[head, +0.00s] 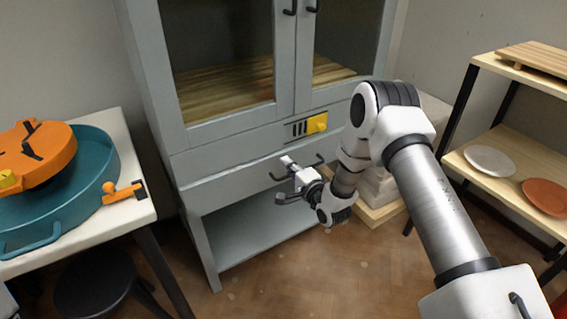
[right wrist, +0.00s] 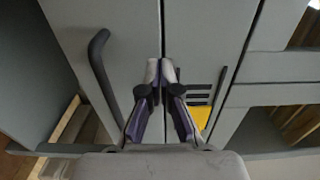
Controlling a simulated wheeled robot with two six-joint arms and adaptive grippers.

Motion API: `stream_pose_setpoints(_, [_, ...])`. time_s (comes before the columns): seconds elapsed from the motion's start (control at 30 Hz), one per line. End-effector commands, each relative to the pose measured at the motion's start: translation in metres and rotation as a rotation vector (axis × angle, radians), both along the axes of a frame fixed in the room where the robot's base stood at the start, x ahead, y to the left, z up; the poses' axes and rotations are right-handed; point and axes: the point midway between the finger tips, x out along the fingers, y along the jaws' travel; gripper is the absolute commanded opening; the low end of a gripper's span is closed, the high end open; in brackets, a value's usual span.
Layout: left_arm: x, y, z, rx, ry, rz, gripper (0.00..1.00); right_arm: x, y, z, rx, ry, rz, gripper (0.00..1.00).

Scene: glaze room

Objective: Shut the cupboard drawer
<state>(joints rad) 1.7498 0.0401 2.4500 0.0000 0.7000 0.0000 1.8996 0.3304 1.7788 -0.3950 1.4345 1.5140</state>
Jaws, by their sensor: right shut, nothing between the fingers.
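The grey cupboard (head: 235,129) stands at the back, with glass doors above and an open lower bay. Its drawer (head: 225,177) is the plain grey front with a dark bar handle (head: 275,177), below the vent panel. The drawer looks close to flush; I cannot tell whether a small gap is left. My right gripper (head: 287,160) is shut and empty in front of the drawer, near the handle. In the right wrist view its closed fingertips (right wrist: 160,68) point at the drawer's top edge, beside the handle (right wrist: 98,75). Contact is unclear. My left gripper is out of view.
A yellow part (head: 317,123) sits beside dark vent slots on the panel above the drawer. At left, a white table (head: 110,225) bears a teal basin (head: 75,205) and an orange object (head: 45,150). A shelf rack (head: 520,180) with plates stands right. A dark stool (head: 95,285) is front left.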

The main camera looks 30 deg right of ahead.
Motion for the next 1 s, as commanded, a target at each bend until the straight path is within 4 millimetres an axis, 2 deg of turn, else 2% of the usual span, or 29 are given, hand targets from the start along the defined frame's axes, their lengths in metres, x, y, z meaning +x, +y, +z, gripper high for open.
stream_pose_setpoints(0.1, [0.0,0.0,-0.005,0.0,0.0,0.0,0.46,0.016,0.001,-0.001,-0.002,-0.002,0.001,0.0])
stream_pose_setpoints(0.2, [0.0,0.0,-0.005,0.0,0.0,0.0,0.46,0.022,0.002,-0.001,0.0,0.0,0.001,0.0])
stream_pose_setpoints(0.53, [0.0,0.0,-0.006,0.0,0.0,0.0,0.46,0.024,0.002,0.0,0.0,0.0,0.0,0.0])
stream_pose_setpoints(0.8, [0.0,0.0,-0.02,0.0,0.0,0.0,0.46,0.05,0.004,0.0,-0.001,-0.004,-0.001,0.0])
stream_pose_setpoints(1.0, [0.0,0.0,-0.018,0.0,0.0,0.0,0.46,0.052,0.003,0.004,0.0,-0.009,-0.002,0.0])
